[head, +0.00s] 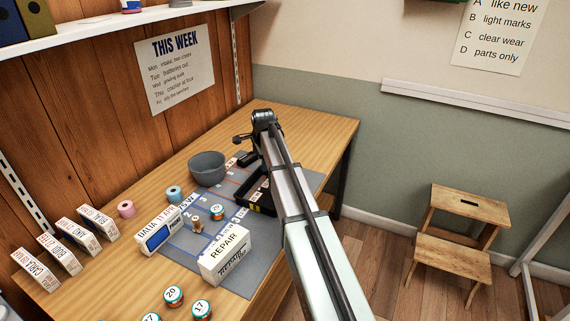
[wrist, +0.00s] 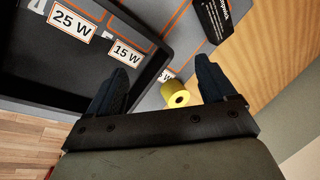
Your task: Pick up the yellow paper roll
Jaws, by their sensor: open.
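In the wrist view, a small yellow paper roll (wrist: 174,93) with a dark hole in its end lies on the grey mat. It shows between the two fingers of my gripper (wrist: 160,85), which is open and empty, with the roll a little nearer the right finger. In the head view my gripper (head: 250,148) is over the far part of the table, and the yellow roll cannot be made out there, likely hidden by my arm.
A black tray (wrist: 38,100) with labels "25 W" and "15 W" stands beside the roll in the wrist view. A grey bowl (head: 207,168), a pink roll (head: 126,209), a blue roll (head: 174,194) and a REPAIR box (head: 225,256) stand on the wooden table (head: 325,126).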

